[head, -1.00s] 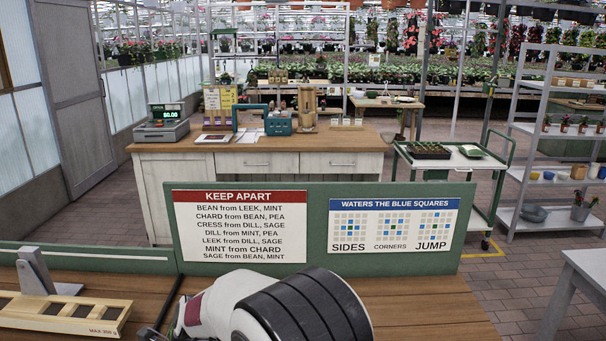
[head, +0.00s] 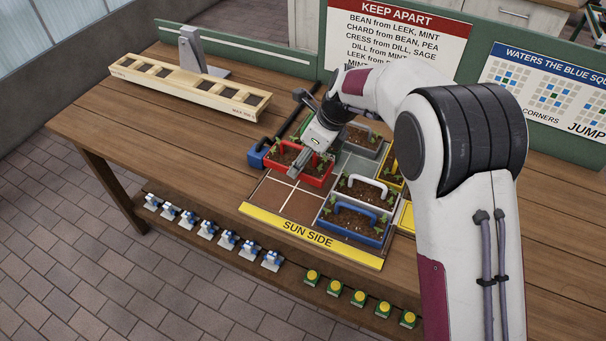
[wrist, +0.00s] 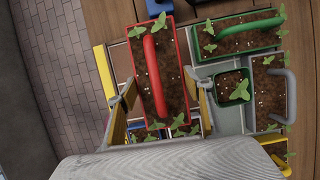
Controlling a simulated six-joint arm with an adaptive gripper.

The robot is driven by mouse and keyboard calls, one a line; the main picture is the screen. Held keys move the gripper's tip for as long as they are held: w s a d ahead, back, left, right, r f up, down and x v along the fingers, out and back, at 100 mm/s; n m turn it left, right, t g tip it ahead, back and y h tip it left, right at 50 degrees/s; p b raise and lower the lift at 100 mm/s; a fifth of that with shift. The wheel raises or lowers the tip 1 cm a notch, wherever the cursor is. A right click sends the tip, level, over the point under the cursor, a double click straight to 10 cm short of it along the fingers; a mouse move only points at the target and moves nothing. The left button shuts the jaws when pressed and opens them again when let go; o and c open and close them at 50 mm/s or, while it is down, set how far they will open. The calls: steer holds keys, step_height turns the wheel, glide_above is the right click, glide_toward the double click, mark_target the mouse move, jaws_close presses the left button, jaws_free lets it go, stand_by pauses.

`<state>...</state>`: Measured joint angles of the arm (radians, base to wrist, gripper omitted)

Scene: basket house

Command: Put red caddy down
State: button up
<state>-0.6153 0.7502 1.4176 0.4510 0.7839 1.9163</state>
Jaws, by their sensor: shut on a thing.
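The red caddy (head: 318,180) holds soil and seedlings. The exact contact is hard to see. I cannot tell whether the caddy's base touches the tray. Bare brown tiles show in front of it.
A green caddy (wrist: 226,58) and a small green pot (wrist: 237,97) are close by the red caddy. A blue object (head: 257,158) is at its left. A wooden rack (head: 165,79) stands behind.

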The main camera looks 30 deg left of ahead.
mark_target(307, 167)
steer(key=w+r, duration=0.2)
steer(key=shift+w+a+r, duration=0.1)
steer(key=shift+w+r, duration=0.1)
steer(key=shift+w, duration=0.15)
steer(key=shift+w+a+r, duration=0.1)
steer(key=shift+w+r, duration=0.15)
steer(key=shift+r, duration=0.7)
steer(key=shift+s, duration=0.25)
steer(key=shift+f, duration=3.2)
steer(key=shift+f, duration=1.85)
steer(key=shift+f, duration=0.15)
